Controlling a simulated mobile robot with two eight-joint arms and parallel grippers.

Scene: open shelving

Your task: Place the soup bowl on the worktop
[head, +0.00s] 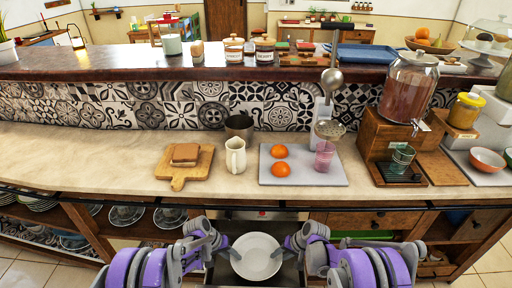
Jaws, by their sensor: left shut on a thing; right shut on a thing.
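The soup bowl (257,257) is white and round, seen from above in front of the worktop's front edge. My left gripper (235,254) is shut on its left rim. My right gripper (279,252) is shut on its right rim. The bowl looks roughly level between the two arms, over a dark open drawer or shelf; I cannot tell whether it touches what is below. The worktop (100,152) is a long beige counter beyond the bowl.
On the worktop stand a wooden board (178,180) with a cake slice, a cream jug (235,156), and a grey tray (333,177) with two oranges and a pink glass. A drink dispenser (408,88) stands right. The worktop's left part is clear.

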